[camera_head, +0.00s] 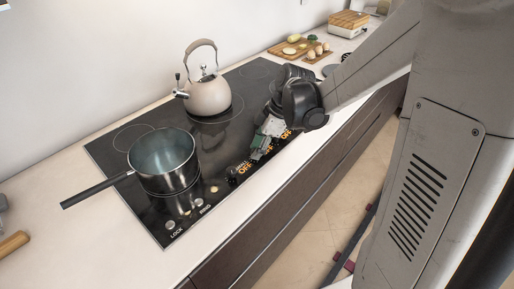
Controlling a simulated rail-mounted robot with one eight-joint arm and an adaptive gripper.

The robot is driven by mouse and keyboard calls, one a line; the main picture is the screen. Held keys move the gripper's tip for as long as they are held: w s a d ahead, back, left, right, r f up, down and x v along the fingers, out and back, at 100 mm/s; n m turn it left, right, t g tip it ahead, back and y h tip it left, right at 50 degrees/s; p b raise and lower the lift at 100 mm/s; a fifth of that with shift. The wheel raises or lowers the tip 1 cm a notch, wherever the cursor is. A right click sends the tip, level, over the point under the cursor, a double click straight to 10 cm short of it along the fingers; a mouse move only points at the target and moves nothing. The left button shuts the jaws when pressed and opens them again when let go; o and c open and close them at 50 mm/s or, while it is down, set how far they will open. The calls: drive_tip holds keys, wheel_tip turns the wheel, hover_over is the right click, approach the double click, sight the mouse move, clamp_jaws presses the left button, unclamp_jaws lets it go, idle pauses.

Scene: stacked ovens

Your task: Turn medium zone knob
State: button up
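A black glass cooktop (225,195) is set in the pale counter. My gripper (256,153) reaches down over this control strip, close to the displays. The wrist is dark and round, and the gripper body hides part of the strip. I cannot make out the medium zone knob separately. The fingers are too small and covered to tell whether they are open or shut, or whether they touch a knob.
A steel pot (163,163) with its handle to the left and a beige kettle (208,95) stand on the cooktop. A wooden board (300,47) with food lies farther back. A wooden handle-like item (13,243) is at lower left. The counter's front edge drops to dark drawers.

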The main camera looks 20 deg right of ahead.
clamp_jaws()
drive_tip(key=shift+m, duration=0.3)
drive_tip(key=m+t, duration=0.1)
drive_tip(key=m, duration=0.1)
drive_tip(key=m+h+b, duration=0.1)
drive_tip(key=m, duration=0.2)
drive_tip(key=shift+s+a+m+t+b, duration=0.1)
drive_tip(key=shift+s+m+t+b, duration=0.05)
drive_tip(key=shift+m+t+b, duration=0.2)
drive_tip(key=m+h, duration=0.1)
drive_tip(key=m, duration=0.2)
drive_tip(key=m+t+h+b, duration=0.1)
drive_tip(key=m+h, duration=0.1)
drive_tip(key=m, duration=0.2)
drive_tip(key=shift+a+t, duration=0.15)
drive_tip(key=shift+t, duration=0.1)
drive_tip(key=m+h+b, duration=0.1)
drive_tip(key=m+h, duration=0.1)
drive_tip(key=m, duration=0.3)
drive_tip(key=shift+a, duration=0.1)
drive_tip(key=shift+m+g+h+b, duration=0.25)
drive_tip(key=shift+m+g+h, duration=0.15)
drive_tip(key=shift+m, duration=1)
drive_tip(key=shift+m+g+h+b, duration=0.25)
drive_tip(key=shift+m+g+h, duration=0.15)
drive_tip(key=shift+m, duration=0.95)
drive_tip(key=o, duration=0.9)
unclamp_jaws()
